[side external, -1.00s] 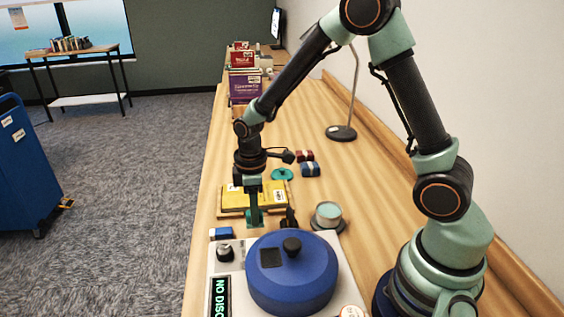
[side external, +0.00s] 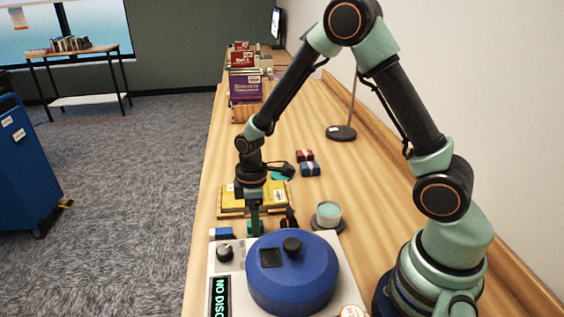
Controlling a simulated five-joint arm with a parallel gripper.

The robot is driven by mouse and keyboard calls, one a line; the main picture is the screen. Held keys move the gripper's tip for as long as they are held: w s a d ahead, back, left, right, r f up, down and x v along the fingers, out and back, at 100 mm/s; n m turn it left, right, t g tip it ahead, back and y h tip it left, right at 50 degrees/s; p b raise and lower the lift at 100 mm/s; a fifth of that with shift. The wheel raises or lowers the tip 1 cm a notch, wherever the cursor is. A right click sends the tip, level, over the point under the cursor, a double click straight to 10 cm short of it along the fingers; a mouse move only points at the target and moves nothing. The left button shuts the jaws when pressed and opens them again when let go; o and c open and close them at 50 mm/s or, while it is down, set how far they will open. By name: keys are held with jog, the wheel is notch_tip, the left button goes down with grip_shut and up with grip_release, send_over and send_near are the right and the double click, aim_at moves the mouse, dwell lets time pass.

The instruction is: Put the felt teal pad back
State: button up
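A flat teal disc (side external: 281,176), which looks like the felt teal pad, lies on the wooden counter behind my wrist. My wrist covers part of it. A pale teal round piece (side external: 328,211) sits on a dark round base to the right of my gripper; I cannot tell whether it is a pad. My gripper (side external: 255,229) points down just in front of the yellow case and behind the machine with the blue round lid (side external: 292,274). Its fingertips are small and partly hidden behind the machine, so its opening and any held thing cannot be made out.
The yellow case (side external: 270,194) lies on the counter (side external: 375,187). A lamp base (side external: 341,133) stands near the wall. A blue-and-white block (side external: 222,233) is at the machine's back-left corner.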

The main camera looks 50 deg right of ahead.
notch_tip(320, 180, up, 12)
jog(key=s+d+r+m+t, duration=0.1)
jog(key=s+r+m+t, duration=0.4)
jog(key=s+r+m, duration=0.4)
notch_tip(320, 180, up, 2)
jog(key=shift+s+d+r+t, duration=0.15)
jog(key=shift+s+d+t, duration=0.2)
jog(key=shift+s, duration=0.55)
